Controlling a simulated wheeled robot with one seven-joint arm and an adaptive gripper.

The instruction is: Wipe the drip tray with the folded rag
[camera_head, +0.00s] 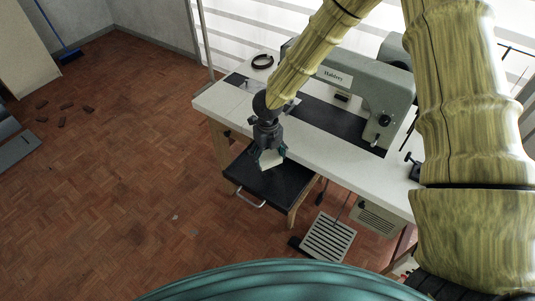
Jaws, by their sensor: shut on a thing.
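The drip tray (285,189) is a black, shallow, drawer-like tray with a light handle on its front edge. It sticks out below the front of the white table. My gripper (268,154) points down over the tray's back part and is shut on the folded rag (270,160). The rag is pale, and part of it is hidden by the fingers. The rag is at or just above the tray's surface; I cannot tell whether it touches.
A grey sewing machine (365,90) stands on the white table (330,149). A black ring (262,61) lies near the table's back left. A ribbed foot pedal (328,237) stands on the floor to the right of the tray. The wooden floor left of the table is mostly clear.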

